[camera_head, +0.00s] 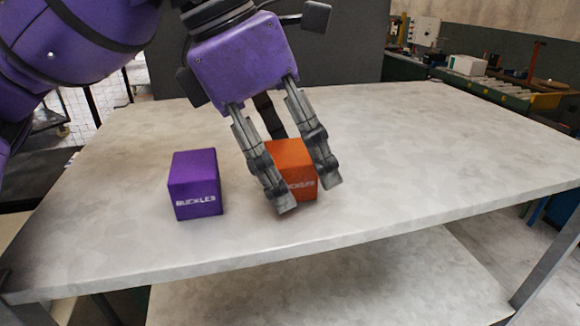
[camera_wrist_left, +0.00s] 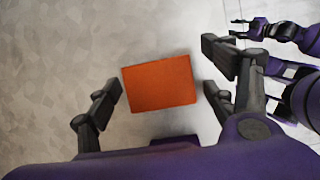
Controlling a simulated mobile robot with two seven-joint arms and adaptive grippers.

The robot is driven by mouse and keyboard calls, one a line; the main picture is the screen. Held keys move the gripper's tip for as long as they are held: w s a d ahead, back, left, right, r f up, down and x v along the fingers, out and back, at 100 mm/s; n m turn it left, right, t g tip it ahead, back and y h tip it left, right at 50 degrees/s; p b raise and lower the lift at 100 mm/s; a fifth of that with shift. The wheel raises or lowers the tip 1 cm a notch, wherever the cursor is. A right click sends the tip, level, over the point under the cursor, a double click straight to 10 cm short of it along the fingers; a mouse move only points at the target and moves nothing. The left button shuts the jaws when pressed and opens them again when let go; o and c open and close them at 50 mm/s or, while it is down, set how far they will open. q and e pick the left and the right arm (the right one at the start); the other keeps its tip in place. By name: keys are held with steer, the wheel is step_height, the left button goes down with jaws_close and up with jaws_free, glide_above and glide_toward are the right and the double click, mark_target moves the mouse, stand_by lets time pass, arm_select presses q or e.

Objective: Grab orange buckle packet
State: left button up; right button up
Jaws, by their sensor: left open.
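The orange buckle packet (camera_head: 299,183) is a box standing on the table, partly hidden by my left gripper's fingers in the head view. In the left wrist view the orange packet (camera_wrist_left: 158,83) lies between the spread fingers, with a gap visible on both sides. My left gripper (camera_head: 309,193) is open and reaches down over the packet, its fingertips in front of and beside it. The left gripper's fingers (camera_wrist_left: 160,100) also frame it in the wrist view. Part of my right gripper (camera_wrist_left: 245,30) shows small at the top right of the wrist view; its opening is unclear.
A purple box (camera_head: 194,186) marked "BUCKLES" stands on the table to the left of the orange packet, apart from it. The grey-white table (camera_head: 430,150) is clear on the right. Its front edge runs close below both boxes. A lower shelf (camera_head: 340,285) shows underneath.

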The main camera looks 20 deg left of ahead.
arm_select(q)
steer(key=c, duration=1.4)
steer(key=shift+o, duration=0.2)
steer(key=shift+r, duration=0.15)
